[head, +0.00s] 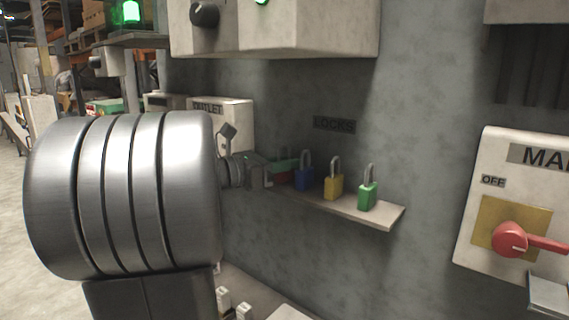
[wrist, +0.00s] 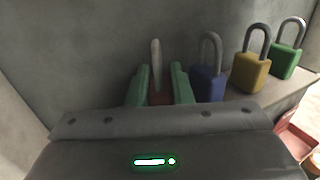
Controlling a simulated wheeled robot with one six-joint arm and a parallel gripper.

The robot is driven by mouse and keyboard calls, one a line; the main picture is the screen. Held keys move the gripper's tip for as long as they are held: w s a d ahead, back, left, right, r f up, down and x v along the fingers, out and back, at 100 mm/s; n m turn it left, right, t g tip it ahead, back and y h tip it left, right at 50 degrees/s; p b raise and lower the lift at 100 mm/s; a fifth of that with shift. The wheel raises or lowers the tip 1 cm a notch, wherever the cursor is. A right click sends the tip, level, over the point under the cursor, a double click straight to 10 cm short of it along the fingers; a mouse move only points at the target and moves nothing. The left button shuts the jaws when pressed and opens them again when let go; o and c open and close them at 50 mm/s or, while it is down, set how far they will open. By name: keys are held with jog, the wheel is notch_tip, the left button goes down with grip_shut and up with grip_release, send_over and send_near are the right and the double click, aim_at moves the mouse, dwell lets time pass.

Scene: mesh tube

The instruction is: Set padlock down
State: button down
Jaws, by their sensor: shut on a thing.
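A red padlock (wrist: 158,98) with an upright shackle is between the two green fingers of my gripper (wrist: 160,88) in the wrist view. My gripper is shut on it. In the head view my gripper (head: 276,171) is at the left end of the locks shelf (head: 388,217), and the red padlock is mostly hidden there. I cannot tell whether the padlock touches the shelf. A blue padlock (head: 304,178) stands just to its right, followed by a yellow padlock (head: 333,187) and a green padlock (head: 367,194).
A "LOCKS" label (head: 334,124) is on the grey wall above the shelf. A white outlet box (head: 232,118) is behind my gripper. A white panel (head: 490,160) with a red switch handle (head: 512,239) is at the right. The blue padlock is close beside my right finger.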

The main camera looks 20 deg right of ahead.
jog(key=shift+f, duration=0.2)
jog(key=c, duration=1.3)
grip_release()
jog(key=shift+r, duration=0.15)
jog(key=shift+a, duration=0.1)
jog(key=a, duration=0.4)
jog(key=s+a, duration=0.1)
jog(key=a, duration=0.6)
jog(key=shift+s+a, duration=0.3)
jog(key=shift+a, duration=0.05)
